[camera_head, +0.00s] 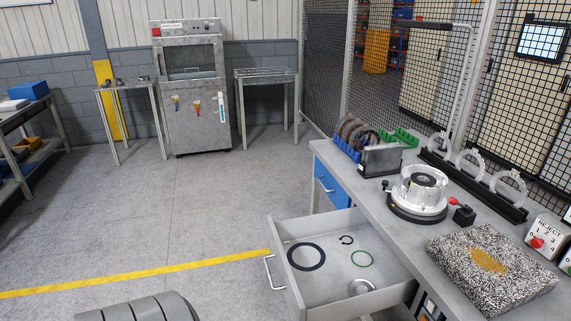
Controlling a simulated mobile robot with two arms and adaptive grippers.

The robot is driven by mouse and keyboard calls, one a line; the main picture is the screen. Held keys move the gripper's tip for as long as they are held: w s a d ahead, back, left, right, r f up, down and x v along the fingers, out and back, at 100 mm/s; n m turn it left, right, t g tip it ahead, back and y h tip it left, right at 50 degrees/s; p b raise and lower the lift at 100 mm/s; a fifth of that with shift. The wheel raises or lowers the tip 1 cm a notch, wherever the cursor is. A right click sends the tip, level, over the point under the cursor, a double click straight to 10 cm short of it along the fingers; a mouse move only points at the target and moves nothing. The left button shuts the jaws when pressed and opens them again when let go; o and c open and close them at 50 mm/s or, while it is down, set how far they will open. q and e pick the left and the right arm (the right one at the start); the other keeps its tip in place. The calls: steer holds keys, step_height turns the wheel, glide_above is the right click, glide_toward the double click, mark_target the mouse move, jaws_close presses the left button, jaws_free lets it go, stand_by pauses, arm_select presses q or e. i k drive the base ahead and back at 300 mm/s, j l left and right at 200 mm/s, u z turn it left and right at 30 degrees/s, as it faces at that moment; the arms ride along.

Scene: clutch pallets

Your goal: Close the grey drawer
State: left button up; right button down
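The grey drawer (290,281) is pulled out to the left from under the workbench. A pale bar handle (271,273) is on its front panel. Inside lie a large black ring (306,257), a small black clip ring (347,240), a green ring (362,258) and a round metal part (361,287). Neither of my grippers shows in the head view. A dark rounded grey shape at the bottom edge seems to be part of my own body.
The workbench (385,228) carries a clutch fixture (420,190), a speckled block (490,268), a row of clamps (470,168) and a reject button box (541,235). A blue drawer (325,184) is shut beside the grey one. The floor left of the drawer is clear.

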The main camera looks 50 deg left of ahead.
mark_target(322, 294)
steer(key=u, duration=1.7)
